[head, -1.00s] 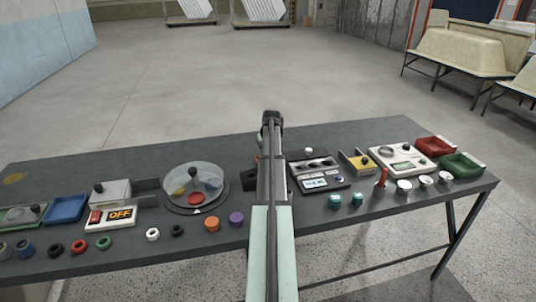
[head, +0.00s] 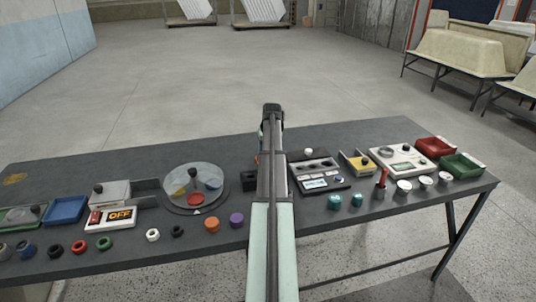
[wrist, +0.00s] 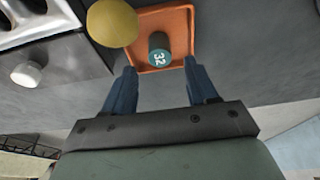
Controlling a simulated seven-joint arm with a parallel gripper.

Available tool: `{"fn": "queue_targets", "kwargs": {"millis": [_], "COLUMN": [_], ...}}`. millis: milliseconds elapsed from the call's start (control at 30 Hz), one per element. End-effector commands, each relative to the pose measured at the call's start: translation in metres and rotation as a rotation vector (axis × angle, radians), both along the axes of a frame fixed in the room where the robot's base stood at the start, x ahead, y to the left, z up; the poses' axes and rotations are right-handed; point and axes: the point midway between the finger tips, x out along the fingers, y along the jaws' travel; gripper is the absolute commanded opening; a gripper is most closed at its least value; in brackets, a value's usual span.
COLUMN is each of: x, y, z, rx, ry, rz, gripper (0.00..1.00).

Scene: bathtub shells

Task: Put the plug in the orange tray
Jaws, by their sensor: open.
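The plug (wrist: 160,48), a teal cylinder with a white "32" on its top, stands in the orange tray (wrist: 180,22) in the wrist view. It is near the tray's edge closest to my gripper. My gripper (wrist: 161,68) is open, with its two blue fingers apart on either side, just short of the plug. Neither finger appears to touch it. In the head view my gripper (head: 272,108) is over the table's middle, and my arm hides most of what lies beneath, including most or all of the tray.
A yellow round knob (wrist: 112,22) partly overlaps the tray's left side in the wrist view. A grey panel device (head: 318,172) stands right of my arm. Two teal pieces (head: 334,202) sit at the front. A round clear-domed device (head: 194,187) and a purple piece (head: 236,219) are left.

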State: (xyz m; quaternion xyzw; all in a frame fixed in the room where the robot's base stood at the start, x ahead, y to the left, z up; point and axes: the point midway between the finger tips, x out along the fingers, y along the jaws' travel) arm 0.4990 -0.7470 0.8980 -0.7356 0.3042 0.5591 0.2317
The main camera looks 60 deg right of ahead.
Motion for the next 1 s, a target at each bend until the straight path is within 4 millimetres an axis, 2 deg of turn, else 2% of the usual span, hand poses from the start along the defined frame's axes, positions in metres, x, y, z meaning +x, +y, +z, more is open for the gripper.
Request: {"fn": "queue_targets", "kwargs": {"millis": [33, 200, 400, 633, 1000], "x": [-0.002, -0.008, -0.013, -0.016, -0.014], "y": [0.002, 0.008, 0.013, 0.016, 0.017], "z": [0.011, 0.042, 0.068, 0.08, 0.081], "rx": [-0.003, -0.003, -0.001, -0.001, 0.0], "ry": [-0.001, -0.001, -0.001, -0.001, -0.001], "rz": [0.0, 0.0, 0.0, 0.0, 0.001], "gripper": [0.57, 0.57, 0.57, 0.57, 0.57]}}
